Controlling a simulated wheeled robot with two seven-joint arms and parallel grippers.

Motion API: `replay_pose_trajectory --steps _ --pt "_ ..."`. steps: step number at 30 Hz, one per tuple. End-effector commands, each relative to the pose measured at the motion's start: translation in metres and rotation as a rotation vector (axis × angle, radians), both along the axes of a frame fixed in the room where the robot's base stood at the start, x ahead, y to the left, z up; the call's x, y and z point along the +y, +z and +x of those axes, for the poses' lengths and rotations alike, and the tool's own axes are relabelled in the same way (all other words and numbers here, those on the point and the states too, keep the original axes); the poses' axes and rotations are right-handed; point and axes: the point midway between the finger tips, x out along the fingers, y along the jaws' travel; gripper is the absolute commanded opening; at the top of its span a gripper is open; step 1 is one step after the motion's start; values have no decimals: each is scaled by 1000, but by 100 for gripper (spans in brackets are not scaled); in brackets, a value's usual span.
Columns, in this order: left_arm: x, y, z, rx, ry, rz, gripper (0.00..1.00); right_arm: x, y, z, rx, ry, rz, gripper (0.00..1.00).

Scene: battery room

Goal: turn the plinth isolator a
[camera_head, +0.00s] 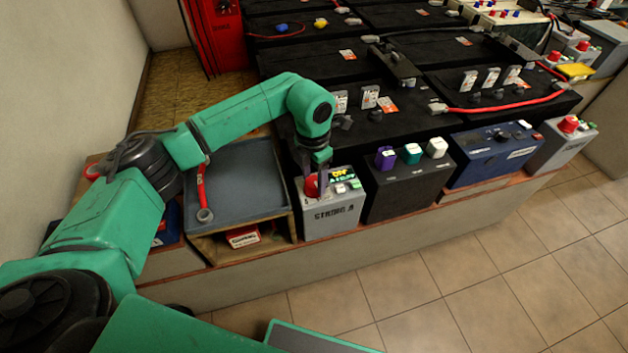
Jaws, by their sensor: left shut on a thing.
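The plinth isolator a is a grey box (332,218) marked "STRING A" on the front plinth, near the middle of the head view. Its red knob (311,188) is on the left of its top. My left gripper (313,181) reaches down from above and is shut on the red knob, with the fingers hiding part of it. A small panel with yellow and green lettering (345,178) shows just right of the knob. My right gripper is not in view.
A grey tray (240,178) with a red-handled tool (202,195) lies left of the box. A black box with purple, teal and white knobs (405,190) and a blue case (492,157) stand to the right. Black batteries with cables fill the space behind. The tiled floor in front is clear.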

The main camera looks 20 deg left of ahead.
Motion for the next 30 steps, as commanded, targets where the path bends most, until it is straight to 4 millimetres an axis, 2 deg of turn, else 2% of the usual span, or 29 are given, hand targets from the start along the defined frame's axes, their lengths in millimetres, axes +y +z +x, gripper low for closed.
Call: replay_pose_trajectory --steps 12,28,29,30 --pt "0 1 2 -4 -200 -2 2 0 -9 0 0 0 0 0" --pt "0 2 2 -6 -229 -2 2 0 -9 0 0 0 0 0" --pt "0 2 2 -6 -229 -2 62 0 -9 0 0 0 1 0" --pt "0 2 2 -6 -228 -2 77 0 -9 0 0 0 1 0"
